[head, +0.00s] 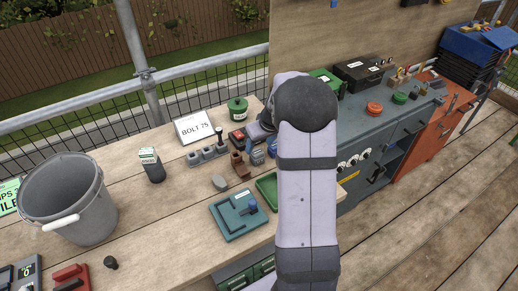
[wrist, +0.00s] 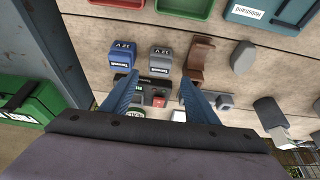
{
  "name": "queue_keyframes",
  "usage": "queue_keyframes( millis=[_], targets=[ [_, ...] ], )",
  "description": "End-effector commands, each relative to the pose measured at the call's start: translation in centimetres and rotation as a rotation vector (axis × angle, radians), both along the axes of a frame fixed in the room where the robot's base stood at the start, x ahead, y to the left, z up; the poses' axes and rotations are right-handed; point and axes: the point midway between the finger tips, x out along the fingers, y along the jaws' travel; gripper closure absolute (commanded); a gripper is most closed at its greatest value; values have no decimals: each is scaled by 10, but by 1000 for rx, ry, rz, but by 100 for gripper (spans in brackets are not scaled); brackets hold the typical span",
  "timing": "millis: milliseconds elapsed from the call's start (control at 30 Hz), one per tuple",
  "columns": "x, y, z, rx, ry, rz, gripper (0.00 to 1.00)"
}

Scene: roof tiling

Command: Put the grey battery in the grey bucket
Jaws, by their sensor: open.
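The grey battery (wrist: 160,60), marked 12V, stands on the wooden bench in the wrist view, between a blue battery (wrist: 124,54) and a brown block. My gripper (wrist: 161,79) is open and empty, its two blue fingers spread, with their tips near the battery in the picture. I cannot tell how high they are above it. In the head view my arm covers much of this area, and the small blue-grey shapes beside it are hard to tell apart. The grey bucket (head: 89,199) stands upright at the left of the bench, its handle down on the near side.
The brown block (wrist: 201,60) and a grey stone (wrist: 243,57) stand to the battery's right in the wrist view. A black box with a red button (wrist: 158,101) is between the fingers in the picture.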

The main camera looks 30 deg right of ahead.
Motion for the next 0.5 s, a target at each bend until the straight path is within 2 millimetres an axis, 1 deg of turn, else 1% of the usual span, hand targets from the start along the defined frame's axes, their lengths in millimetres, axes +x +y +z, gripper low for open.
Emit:
queue_keyframes(
  millis=[167,267,367,467,500],
  targets=[
    [-2,2,3,1,2,0,46],
    [-8,15,6,8,16,6,46],
    [-24,44,12,25,49,15,46],
    [-53,85,19,45,104,23,46],
    [-69,103,21,50,130,26,46]
  ],
)
